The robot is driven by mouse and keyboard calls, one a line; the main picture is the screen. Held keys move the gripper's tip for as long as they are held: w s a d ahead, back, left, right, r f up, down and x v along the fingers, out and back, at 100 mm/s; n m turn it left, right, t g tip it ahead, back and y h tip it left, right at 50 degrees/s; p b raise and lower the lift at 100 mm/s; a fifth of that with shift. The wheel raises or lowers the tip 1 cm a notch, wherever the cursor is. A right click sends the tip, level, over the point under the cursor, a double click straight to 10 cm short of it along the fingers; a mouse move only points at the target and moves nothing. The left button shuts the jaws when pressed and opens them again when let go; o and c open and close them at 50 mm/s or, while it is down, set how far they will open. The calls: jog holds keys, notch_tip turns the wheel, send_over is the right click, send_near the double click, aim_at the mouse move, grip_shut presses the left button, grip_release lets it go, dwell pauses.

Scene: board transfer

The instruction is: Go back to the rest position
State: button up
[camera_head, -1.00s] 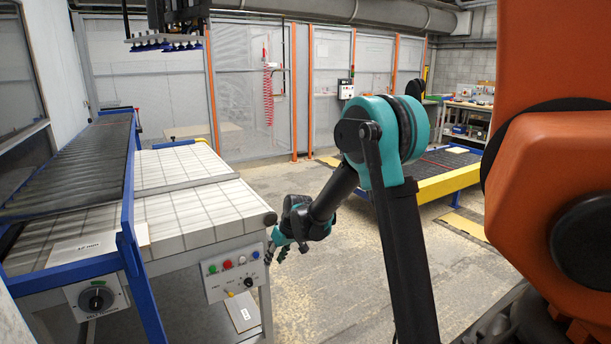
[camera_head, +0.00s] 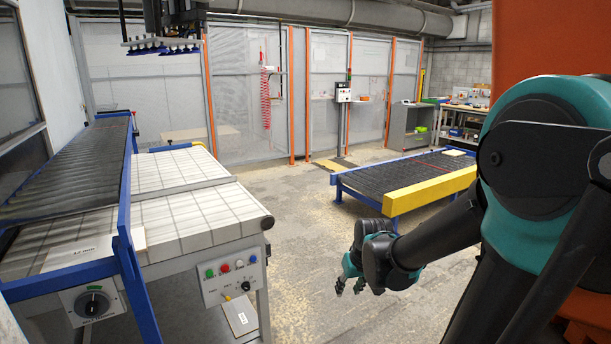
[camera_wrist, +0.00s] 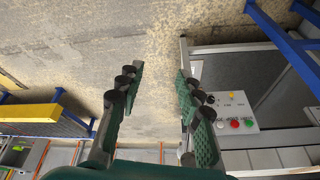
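My gripper (camera_head: 350,289) hangs over bare floor between the left conveyor table and the roller table in the head view. In the wrist view my gripper (camera_wrist: 160,92) shows two teal and black fingers, spread wide apart, with only floor between them. It is open and empty. My arm is folded in toward the right side of the head view. No board is held.
A white-topped conveyor table (camera_head: 190,212) with a button panel (camera_head: 232,274) stands at left. A roller table (camera_head: 400,178) with a yellow end beam (camera_head: 428,190) stands at right. An orange machine (camera_head: 548,40) is close at far right. Floor (camera_head: 300,220) between the tables is clear.

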jog(key=s+d+f+m+h, duration=0.1)
jog(key=s+d+f+m, duration=0.1)
jog(key=s+d, duration=0.4)
jog(key=s, duration=0.4)
jog(key=shift+d+f, duration=0.35)
jog(key=shift+f, duration=0.05)
jog(key=shift+a, duration=0.15)
